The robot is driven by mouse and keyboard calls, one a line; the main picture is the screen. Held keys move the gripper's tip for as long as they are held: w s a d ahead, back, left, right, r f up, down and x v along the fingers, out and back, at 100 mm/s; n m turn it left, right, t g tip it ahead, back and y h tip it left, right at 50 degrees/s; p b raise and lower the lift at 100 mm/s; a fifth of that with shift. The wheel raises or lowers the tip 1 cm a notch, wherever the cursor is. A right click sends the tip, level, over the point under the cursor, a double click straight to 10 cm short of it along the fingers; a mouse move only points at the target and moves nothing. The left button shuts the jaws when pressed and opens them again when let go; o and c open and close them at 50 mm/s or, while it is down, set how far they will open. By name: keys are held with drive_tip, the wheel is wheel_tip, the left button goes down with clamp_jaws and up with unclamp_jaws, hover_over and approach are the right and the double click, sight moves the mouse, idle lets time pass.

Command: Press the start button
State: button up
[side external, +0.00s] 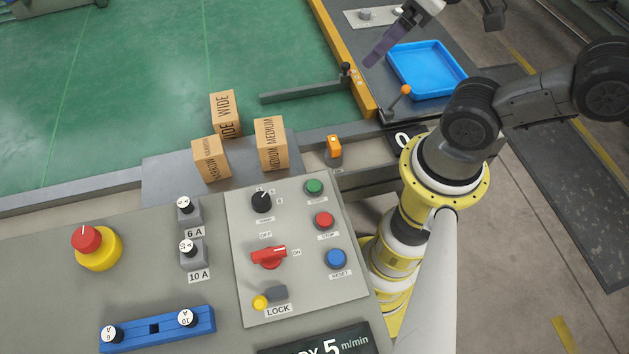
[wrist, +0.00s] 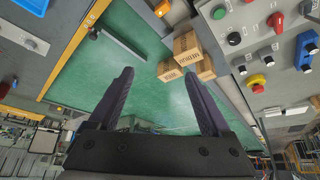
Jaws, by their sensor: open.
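The green start button (side external: 314,187) is at the top right of the control panel (side external: 235,290) in the side view, above the red stop button (side external: 324,221) and blue reset button (side external: 336,258). In the wrist view the green button (wrist: 219,12) shows at the upper right. My gripper (side external: 383,48) is high at the top of the side view, well apart from the button, near the blue tray. In the wrist view my gripper (wrist: 159,73) has its two dark fingers spread, with nothing between them.
A black knob (side external: 261,201) and a red switch (side external: 268,257) sit left of the buttons. Cardboard boxes (side external: 272,143) stand behind the panel. A red emergency button (side external: 86,238) is at left.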

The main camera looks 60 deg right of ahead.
clamp_jaws()
idle(1.4)
